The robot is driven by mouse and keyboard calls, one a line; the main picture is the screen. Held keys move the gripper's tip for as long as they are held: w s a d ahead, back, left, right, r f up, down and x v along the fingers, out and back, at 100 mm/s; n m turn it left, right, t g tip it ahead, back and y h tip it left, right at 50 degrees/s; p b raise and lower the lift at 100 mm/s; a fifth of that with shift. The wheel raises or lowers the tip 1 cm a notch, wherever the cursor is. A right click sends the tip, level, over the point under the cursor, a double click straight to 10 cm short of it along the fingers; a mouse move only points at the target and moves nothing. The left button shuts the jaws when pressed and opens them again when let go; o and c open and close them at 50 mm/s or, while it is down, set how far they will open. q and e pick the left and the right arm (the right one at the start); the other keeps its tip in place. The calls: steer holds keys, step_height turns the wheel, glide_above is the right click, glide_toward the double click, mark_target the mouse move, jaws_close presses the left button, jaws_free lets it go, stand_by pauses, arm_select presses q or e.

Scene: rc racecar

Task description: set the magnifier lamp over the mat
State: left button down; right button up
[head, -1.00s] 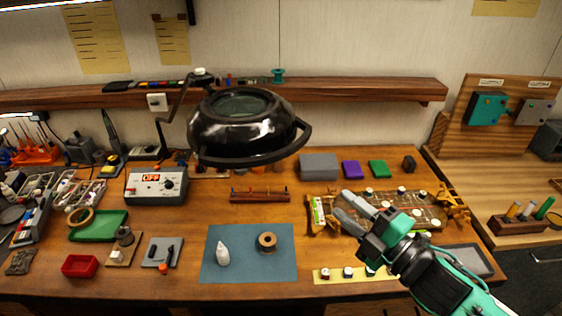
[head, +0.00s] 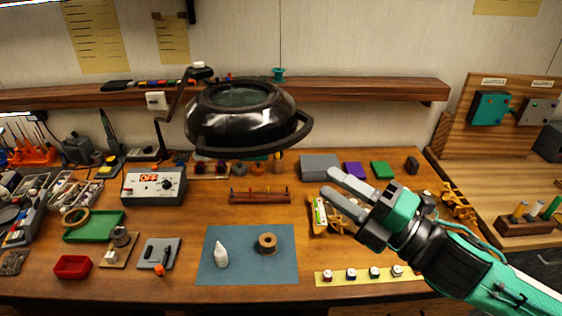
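The magnifier lamp (head: 240,128) has a round black head with a curved handle (head: 306,131) at its right side. It hangs in the air on a dark jointed arm (head: 178,103), in front of the shelf. The blue-grey mat (head: 247,272) lies flat at the front middle of the bench. In the picture the lamp head is above and beyond the mat. My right gripper (head: 345,194) is open and empty, with its two fingers apart, to the lower right of the lamp handle and not touching it. My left gripper is not in view.
A white bottle (head: 221,256) and a brown spool (head: 267,242) stand on the mat. A yellow strip (head: 338,279) with several small pots lies to its right. A circuit board is partly hidden behind my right gripper. A wooden shelf (head: 370,91) runs along the back.

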mark_target(274, 147)
steer(key=b+x, duration=0.3)
steer(key=x, duration=0.7)
steer(key=shift+s, duration=0.1)
steer(key=shift+x, duration=0.85)
jaws_close()
